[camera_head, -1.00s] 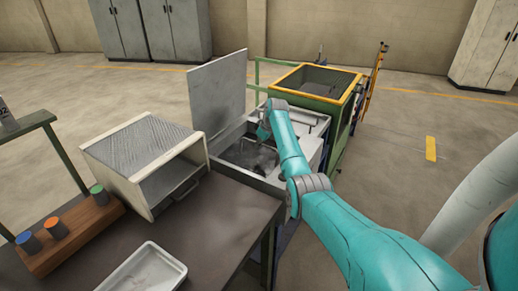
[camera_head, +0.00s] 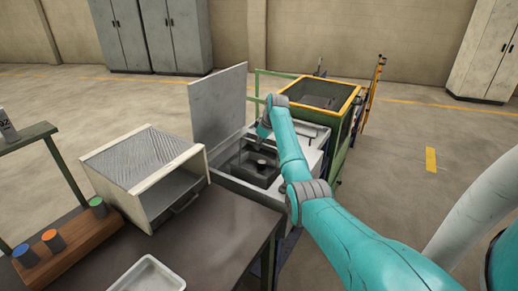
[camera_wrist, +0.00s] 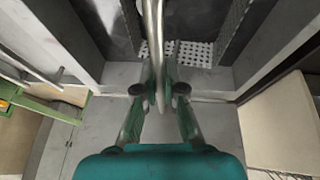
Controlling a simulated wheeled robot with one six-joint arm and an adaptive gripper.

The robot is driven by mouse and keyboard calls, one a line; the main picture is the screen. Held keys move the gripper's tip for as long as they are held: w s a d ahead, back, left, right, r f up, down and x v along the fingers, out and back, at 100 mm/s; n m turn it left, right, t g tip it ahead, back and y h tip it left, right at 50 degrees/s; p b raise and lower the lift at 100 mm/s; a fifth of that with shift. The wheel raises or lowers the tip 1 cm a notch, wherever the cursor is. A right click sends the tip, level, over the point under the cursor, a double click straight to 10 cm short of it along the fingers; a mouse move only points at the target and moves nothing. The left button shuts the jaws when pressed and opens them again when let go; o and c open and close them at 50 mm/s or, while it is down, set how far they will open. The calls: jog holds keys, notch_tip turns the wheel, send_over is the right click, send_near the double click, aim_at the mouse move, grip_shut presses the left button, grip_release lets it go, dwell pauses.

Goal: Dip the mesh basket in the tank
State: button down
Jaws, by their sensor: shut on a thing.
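The tank (camera_head: 245,190) is a grey open bath with its lid (camera_head: 219,105) standing up on the left. The dark mesh basket (camera_head: 250,177) is within the tank opening, with a dark round piece (camera_head: 260,165) in it. In the wrist view the basket's perforated floor (camera_wrist: 190,52) and a mesh side wall (camera_wrist: 233,30) show. My gripper (camera_wrist: 159,90) is shut on the basket's thin handle (camera_wrist: 159,35), above the basket. In the head view my gripper (camera_head: 264,130) is over the tank, partly hidden by my arm. Whether the basket touches liquid I cannot tell.
A cream-sided box with a ribbed top (camera_head: 150,160) stands left of the tank on the dark bench (camera_head: 215,235). A wooden block with coloured-top cylinders (camera_head: 70,240) and a white tray (camera_head: 148,275) are nearer. A green machine with a yellow-edged top (camera_head: 315,95) stands behind the tank.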

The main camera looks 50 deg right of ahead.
notch_tip(320, 180, up, 14)
dwell(1.6)
jog(key=shift+w, duration=0.1)
